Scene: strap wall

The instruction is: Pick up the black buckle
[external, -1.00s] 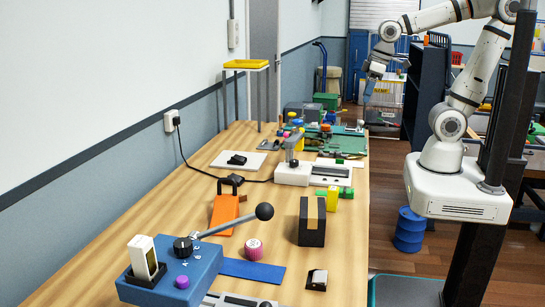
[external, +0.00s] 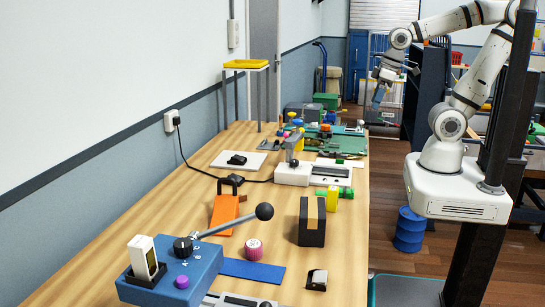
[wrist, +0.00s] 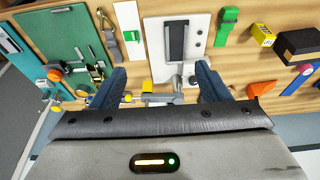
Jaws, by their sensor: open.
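A small black piece on a white plate, which looks like the black buckle (external: 237,159), lies near the wall side of the wooden table in the external view. I cannot make it out in the wrist view. My gripper (external: 379,95) is raised in the air off the aisle side of the table, well apart from the black piece. In the wrist view its two blue-grey fingers (wrist: 160,85) stand wide apart with nothing held between them.
A white device with a lever (external: 292,172) stands right of the white plate (external: 222,160). A black cable runs from the wall socket onto the table. A black box (external: 311,230), an orange piece (external: 224,214) and a blue lever box (external: 178,272) stand nearer. A green board (external: 345,147) lies farther back.

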